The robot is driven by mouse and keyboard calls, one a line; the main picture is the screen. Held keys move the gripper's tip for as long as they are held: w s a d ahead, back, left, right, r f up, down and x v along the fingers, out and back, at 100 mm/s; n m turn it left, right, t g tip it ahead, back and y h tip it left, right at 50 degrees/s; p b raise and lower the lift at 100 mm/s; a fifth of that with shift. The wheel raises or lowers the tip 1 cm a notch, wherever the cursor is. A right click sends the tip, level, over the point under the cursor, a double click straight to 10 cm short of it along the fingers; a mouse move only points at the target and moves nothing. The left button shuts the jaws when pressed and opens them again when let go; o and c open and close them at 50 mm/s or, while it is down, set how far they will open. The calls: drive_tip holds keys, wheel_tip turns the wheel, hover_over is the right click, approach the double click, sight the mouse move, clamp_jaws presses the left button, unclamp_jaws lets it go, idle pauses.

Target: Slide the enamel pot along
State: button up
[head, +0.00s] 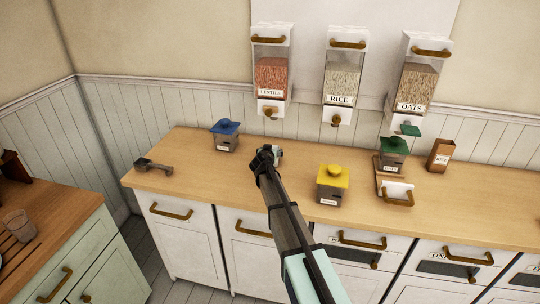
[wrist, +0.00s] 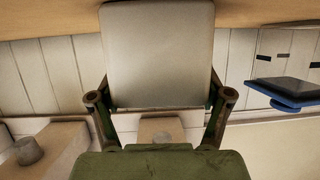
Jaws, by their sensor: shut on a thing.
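The enamel pot (wrist: 158,55) shows in the wrist view as a pale grey, smooth body between my fingers. In the head view my gripper (head: 268,157) hides most of it, and only a small pale and green part (head: 277,152) shows at the fingertips. My gripper is shut on it, above the back-middle of the wooden counter (head: 240,185). I cannot tell whether the pot rests on the counter or hangs just clear of it. Its base and top are not clearly seen.
A blue-lidded pot (head: 225,137) stands to the left, a yellow-lidded pot (head: 332,185) to the right. Farther right are a green-lidded pot (head: 393,155) and a brown box (head: 440,155). A dark scoop (head: 152,165) lies at the left end. Dispensers (head: 345,75) hang above.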

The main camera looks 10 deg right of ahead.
drive_tip(key=shift+w+d+b, duration=0.25)
drive_tip(key=shift+w+d, duration=0.2)
drive_tip(key=shift+w, duration=0.65)
drive_tip(key=shift+w+d+b, duration=0.3)
drive_tip(key=shift+w+d, duration=0.2)
drive_tip(key=shift+w, duration=0.6)
drive_tip(key=shift+w+d+b, duration=0.25)
drive_tip(key=shift+w+d, duration=0.2)
drive_tip(key=shift+w, duration=0.65)
drive_tip(key=o, duration=1.2)
